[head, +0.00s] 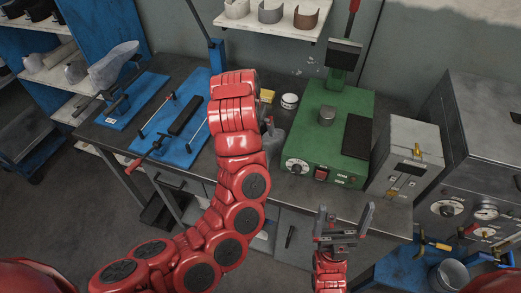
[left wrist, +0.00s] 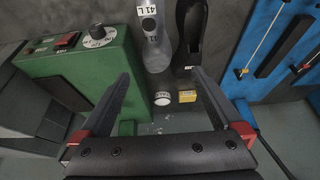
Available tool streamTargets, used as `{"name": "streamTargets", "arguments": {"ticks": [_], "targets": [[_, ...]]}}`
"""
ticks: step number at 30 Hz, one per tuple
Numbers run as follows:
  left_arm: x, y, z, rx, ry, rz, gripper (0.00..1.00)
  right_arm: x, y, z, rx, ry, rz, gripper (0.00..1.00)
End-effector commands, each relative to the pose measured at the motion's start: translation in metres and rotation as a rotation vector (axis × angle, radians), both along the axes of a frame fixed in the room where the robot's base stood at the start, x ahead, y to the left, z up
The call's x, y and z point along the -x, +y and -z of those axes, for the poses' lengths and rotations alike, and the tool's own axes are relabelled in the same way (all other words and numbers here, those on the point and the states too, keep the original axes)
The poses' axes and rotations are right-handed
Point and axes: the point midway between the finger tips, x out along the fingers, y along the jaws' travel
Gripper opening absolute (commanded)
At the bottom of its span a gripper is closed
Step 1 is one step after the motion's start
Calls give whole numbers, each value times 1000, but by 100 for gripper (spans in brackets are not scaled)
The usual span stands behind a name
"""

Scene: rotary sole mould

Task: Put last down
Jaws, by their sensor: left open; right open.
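A grey shape beside my left arm in the head view (head: 274,141) looks like the grey last, partly hidden. My left gripper (left wrist: 162,78) is open and empty, its fingers spread on this side of both lasts. In the head view it is hidden behind my red arm. My right gripper (head: 343,216) is open and empty in front of the bench edge. Another grey last (head: 113,65) is on a blue stand at the left.
A green machine (head: 325,130) stands right of my left arm, and close to the left finger in the left wrist view (left wrist: 70,65). A white tin (head: 289,101) and yellow box (head: 267,95) sit behind. A blue board (head: 175,125) with rods lies left. Grey boxes (head: 404,155) stand right.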

Motion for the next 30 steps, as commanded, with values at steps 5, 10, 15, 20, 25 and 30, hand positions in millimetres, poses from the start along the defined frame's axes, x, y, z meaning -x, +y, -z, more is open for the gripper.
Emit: {"name": "streamTargets", "arguments": {"ticks": [5, 10, 15, 20, 25, 30], "targets": [[-5, -1, 28, -1, 6, 1, 100, 0, 0, 33, 0, 0, 0, 100], [-14, -6, 45, -1, 6, 1, 100, 0, 0, 38, 0, 0, 0, 100], [-23, -10, 66, -1, 4, 2, 100, 0, 0, 46, 0, 0, 0, 100], [-31, -12, 87, -2, 3, 2, 100, 0, 0, 58, 0, 0, 0, 100], [-38, -14, 103, -2, 9, 3, 100, 0, 0, 51, 0, 0, 0, 100], [-42, -16, 112, 2, 4, 1, 100, 0, 0, 49, 0, 0, 0, 100]]}}
